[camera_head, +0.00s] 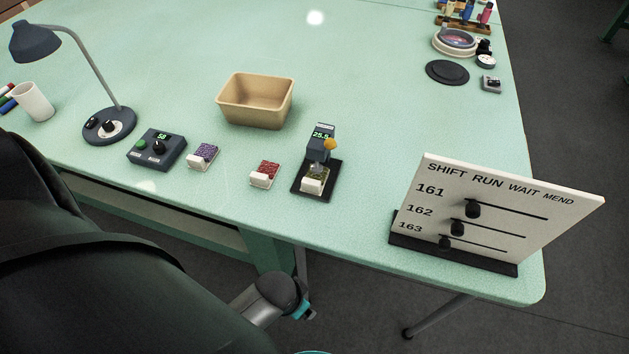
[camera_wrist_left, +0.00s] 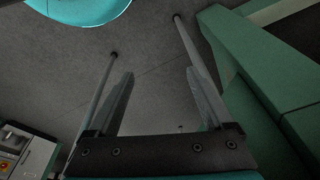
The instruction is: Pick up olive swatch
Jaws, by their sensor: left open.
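The olive swatch (camera_head: 315,176), with a white tag at its front, sits on the black base of a small gauge (camera_head: 321,138) that has a lit display and a yellow knob. The gauge head partly covers it. In the left wrist view, my left gripper (camera_wrist_left: 160,78) has its two fingers spread apart. Nothing is between them but the grey floor behind. The gripper appears low, beside the green table frame, away from the swatch. The swatch is not in the wrist view. My right gripper is not in view.
A red swatch (camera_head: 265,172) and a purple swatch (camera_head: 203,154) lie left of the gauge, near a control box (camera_head: 157,147). A tan bin (camera_head: 254,107) stands behind. A lamp (camera_head: 109,127) is at left, a sign board (camera_head: 497,207) at right. The table middle is clear.

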